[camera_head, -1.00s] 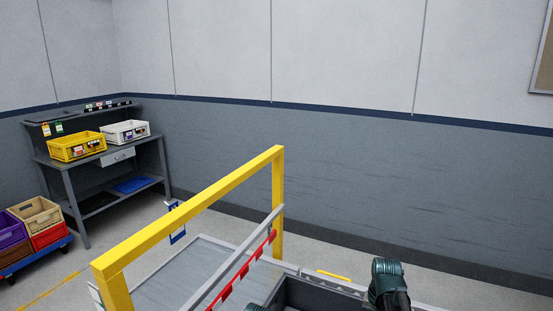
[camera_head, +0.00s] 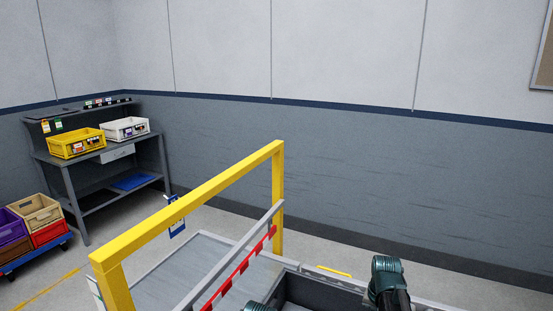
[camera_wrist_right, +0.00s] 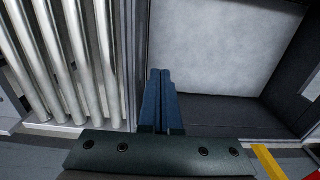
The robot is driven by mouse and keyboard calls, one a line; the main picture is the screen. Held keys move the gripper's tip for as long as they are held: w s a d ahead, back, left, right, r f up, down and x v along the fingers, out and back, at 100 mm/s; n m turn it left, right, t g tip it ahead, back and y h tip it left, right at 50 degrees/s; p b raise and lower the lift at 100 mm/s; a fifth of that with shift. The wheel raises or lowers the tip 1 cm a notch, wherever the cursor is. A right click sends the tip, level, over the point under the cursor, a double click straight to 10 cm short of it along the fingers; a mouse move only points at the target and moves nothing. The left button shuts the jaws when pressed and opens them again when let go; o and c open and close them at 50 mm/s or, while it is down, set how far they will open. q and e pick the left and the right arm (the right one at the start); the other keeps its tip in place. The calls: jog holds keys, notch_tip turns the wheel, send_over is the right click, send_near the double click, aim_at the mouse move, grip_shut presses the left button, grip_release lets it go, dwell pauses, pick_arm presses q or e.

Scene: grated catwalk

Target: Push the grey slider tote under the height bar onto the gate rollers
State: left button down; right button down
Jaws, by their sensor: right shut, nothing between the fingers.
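The grey slider tote (camera_head: 322,291) shows at the bottom of the head view, dark-walled and cut off by the frame edge. It is just right of the height bar (camera_head: 237,252), a grey bar with a red-and-white strip, on the yellow gate frame (camera_head: 190,202). In the right wrist view the tote (camera_wrist_right: 235,112) is at right, with dark walls and a pale floor. My right gripper (camera_wrist_right: 161,73) is shut and empty, its blue fingertips at the tote's wall on the roller side; contact is unclear. My left gripper's fingers are out of view.
Metal rollers (camera_wrist_right: 75,60) lie left of the fingers in the right wrist view; which section is unclear. A grey flat surface (camera_head: 190,270) lies beyond the bar. A workbench (camera_head: 105,160) with yellow and white crates and a blue cart (camera_head: 38,257) of crates stand at left.

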notch_tip(320, 180, down, 4)
jog(key=b, duration=0.3)
dwell(0.3)
jog(key=s+d, duration=0.4)
jog(key=d, duration=0.6)
jog(key=s+d, duration=0.5)
jog(key=d, duration=0.5)
jog(key=shift+s, duration=0.3)
dwell(1.8)
jog(key=shift+r, duration=0.1)
notch_tip(320, 180, up, 8)
jog(key=p, duration=0.7)
jog(key=shift+p, duration=0.3)
